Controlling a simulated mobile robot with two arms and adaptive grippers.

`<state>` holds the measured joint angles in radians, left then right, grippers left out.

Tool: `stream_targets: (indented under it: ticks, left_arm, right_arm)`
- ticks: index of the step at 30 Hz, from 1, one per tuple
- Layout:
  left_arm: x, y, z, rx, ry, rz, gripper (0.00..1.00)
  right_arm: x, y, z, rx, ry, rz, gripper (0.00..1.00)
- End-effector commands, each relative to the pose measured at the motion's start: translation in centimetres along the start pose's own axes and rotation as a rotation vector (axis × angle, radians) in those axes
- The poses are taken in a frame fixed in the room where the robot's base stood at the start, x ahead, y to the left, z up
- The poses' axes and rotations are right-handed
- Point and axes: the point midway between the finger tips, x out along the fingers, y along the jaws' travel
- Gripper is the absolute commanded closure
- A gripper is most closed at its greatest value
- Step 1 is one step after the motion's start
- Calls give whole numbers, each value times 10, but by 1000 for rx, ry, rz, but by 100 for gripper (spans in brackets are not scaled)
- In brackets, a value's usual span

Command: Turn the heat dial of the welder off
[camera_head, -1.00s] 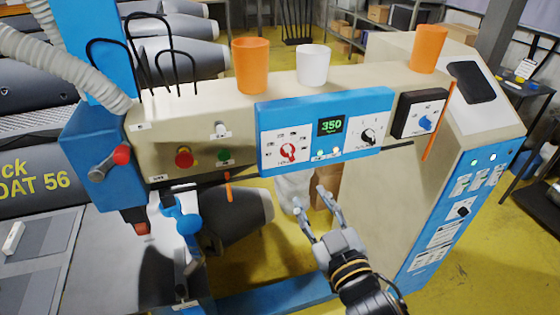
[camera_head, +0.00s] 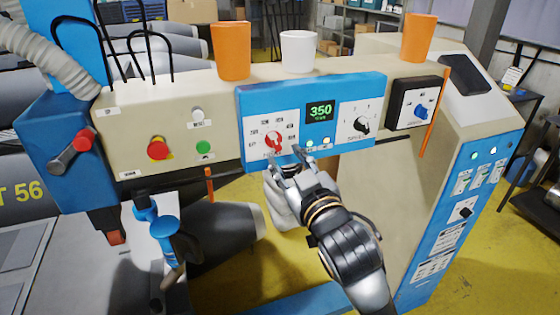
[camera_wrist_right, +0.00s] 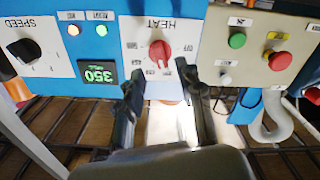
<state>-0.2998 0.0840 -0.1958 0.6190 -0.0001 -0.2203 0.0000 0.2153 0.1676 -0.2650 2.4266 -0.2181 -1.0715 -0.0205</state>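The welder's blue panel (camera_head: 310,82) carries a red heat dial (camera_head: 272,141) on a white scale plate at its left. In the right wrist view the red dial (camera_wrist_right: 160,53) sits under the upside-down word HEAT, just beyond and between the fingertips. A green display (camera_head: 320,112) reads 350. My right gripper (camera_head: 284,158) is open just below the dial, and its fingers appear apart and empty in the right wrist view (camera_wrist_right: 160,82). I see no contact with the dial. My left gripper is not in view.
A black speed knob (camera_head: 362,125) is right of the display, and a blue knob (camera_head: 421,108) sits on a black box. A red button (camera_head: 158,148) and green button (camera_head: 204,147) are at the left. Orange cups (camera_head: 231,50) and a white cup (camera_head: 298,50) stand on top.

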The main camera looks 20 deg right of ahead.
Motion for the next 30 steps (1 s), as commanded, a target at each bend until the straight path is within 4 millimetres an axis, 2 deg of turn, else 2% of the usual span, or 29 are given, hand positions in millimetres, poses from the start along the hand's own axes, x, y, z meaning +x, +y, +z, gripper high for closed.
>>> stream_targets:
  ticks: [1, 3, 9, 20, 26, 30]
  left_arm:
    - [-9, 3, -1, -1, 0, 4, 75]
    - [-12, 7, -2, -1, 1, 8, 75]
    - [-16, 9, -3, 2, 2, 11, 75]
    - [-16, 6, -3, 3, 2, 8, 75]
    - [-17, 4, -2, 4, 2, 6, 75]
    - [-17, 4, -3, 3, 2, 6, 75]
  right_arm:
    - [11, 2, -3, -2, -7, 0, 63]
    - [23, 2, -2, -2, -7, 0, 63]
    - [43, 1, -1, 0, -7, -1, 63]
    - [48, 0, 0, 0, -4, -1, 63]
    - [48, 0, 0, 0, -5, -1, 100]
    - [48, 0, 0, 0, -5, 0, 100]
